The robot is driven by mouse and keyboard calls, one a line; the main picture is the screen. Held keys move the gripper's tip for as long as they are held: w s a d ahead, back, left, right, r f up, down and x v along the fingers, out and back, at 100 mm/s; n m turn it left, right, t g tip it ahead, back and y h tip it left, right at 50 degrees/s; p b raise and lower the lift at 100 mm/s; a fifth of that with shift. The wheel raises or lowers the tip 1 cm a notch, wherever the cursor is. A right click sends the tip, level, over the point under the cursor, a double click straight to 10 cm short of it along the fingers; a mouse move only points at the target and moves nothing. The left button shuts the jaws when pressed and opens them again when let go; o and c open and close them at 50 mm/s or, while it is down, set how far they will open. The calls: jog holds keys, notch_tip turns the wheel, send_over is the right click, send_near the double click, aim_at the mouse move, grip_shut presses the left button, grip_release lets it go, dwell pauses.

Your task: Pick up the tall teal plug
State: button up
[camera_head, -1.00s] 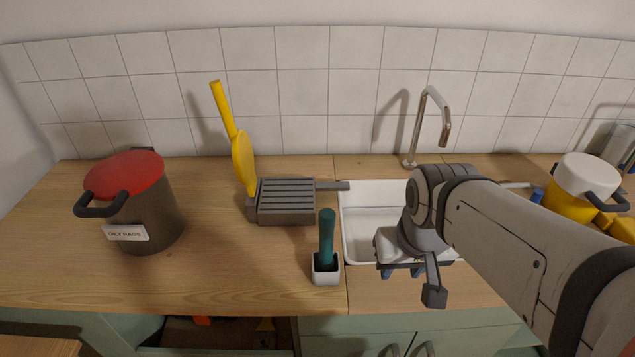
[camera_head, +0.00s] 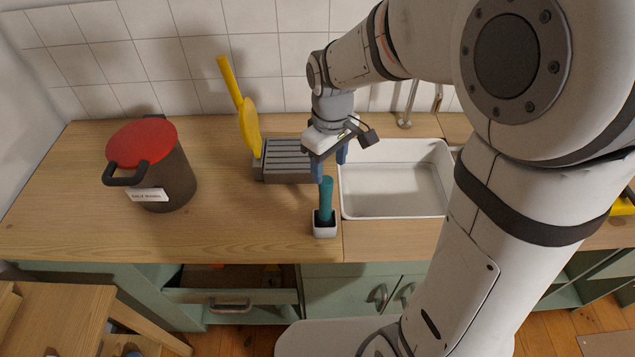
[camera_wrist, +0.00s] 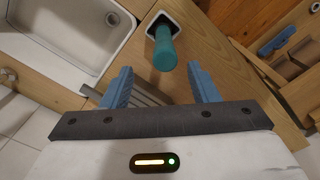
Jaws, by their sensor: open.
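The tall teal plug (camera_head: 326,197) stands upright in a small white holder (camera_head: 325,231) near the counter's front edge, left of the sink. In the wrist view the plug (camera_wrist: 164,50) points toward the camera, its lower end inside the white holder (camera_wrist: 158,17). My gripper (camera_head: 330,170) is just above and behind the plug in the head view. Its blue fingers are apart. In the wrist view my gripper (camera_wrist: 162,84) has nothing between its fingertips, and the plug's top shows just beyond the gap between them.
A white sink basin (camera_head: 395,180) lies right of the holder. A grey slotted rack (camera_head: 288,160) with a yellow paddle-like tool (camera_head: 248,125) stands behind. A dark pot with a red lid (camera_head: 142,142) is at left. The wooden counter (camera_head: 240,225) left of the holder is clear.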

aim_at(326, 180)
jog(key=f, duration=0.2)
jog(key=f+p, duration=0.1)
jog(key=f, duration=0.4)
jog(key=shift+s+a+f+p, duration=0.15)
jog(key=shift+a+f+p, duration=0.1)
jog(key=shift+a+p, duration=0.1)
jog(key=shift+c, duration=0.5)
grip_shut()
